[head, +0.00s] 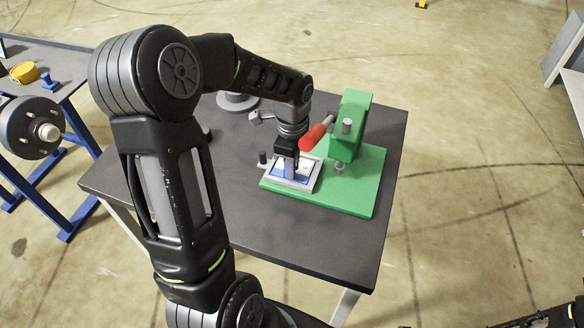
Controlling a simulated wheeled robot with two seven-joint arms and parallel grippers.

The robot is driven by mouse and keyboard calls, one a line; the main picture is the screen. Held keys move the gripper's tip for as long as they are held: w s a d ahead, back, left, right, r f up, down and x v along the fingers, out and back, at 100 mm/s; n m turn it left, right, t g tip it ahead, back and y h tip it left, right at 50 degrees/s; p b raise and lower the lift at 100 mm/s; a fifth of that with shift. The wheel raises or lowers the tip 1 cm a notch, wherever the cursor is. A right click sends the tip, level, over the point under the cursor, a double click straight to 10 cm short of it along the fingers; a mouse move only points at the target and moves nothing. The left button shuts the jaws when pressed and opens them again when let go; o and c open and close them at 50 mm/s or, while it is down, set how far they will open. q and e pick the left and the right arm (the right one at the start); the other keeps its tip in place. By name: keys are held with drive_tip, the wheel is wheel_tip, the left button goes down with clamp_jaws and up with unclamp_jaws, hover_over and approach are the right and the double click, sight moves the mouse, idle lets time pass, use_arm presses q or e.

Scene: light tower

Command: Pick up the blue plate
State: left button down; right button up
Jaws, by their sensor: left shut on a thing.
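The blue plate (304,172) sits in a light grey square fixture (301,186) on the green base at the middle of the head view. Only parts of it show around my fingers. My left gripper (290,169) reaches down onto it from above and is shut on it. The fingertips and their exact contact are partly hidden. The plate looks level and still within the fixture; I cannot tell whether it is lifted.
A green press (350,125) with a red-handled lever (315,135) stands close right of my left gripper. A grey round part (237,102) is at the dark table's (245,215) back edge. A blue-legged table (58,62) stands left. The table's front left is clear.

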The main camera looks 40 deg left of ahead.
use_arm(q)
drive_tip(key=shift+w+r+b, duration=0.1)
drive_tip(key=shift+r+b, duration=0.2)
drive_tip(key=shift+r, duration=0.5)
drive_tip(key=shift+s+d+r+b, duration=0.1)
drive_tip(key=shift+s+r+b, duration=0.15)
drive_tip(key=shift+r, duration=0.2)
drive_tip(key=shift+s+r+b, duration=0.15)
drive_tip(key=shift+r+b, duration=0.05)
drive_tip(key=shift+r, duration=0.25)
drive_tip(key=s+d+b, duration=0.2)
drive_tip(key=s, duration=0.6)
drive_tip(key=s+d+b, duration=0.1)
drive_tip(key=s+d, duration=0.2)
drive_tip(key=s, duration=0.5)
drive_tip(key=shift+s+d+b, duration=0.15)
drive_tip(key=shift+s+b, duration=0.15)
drive_tip(key=shift+b, duration=0.1)
drive_tip(key=shift+r, duration=0.1)
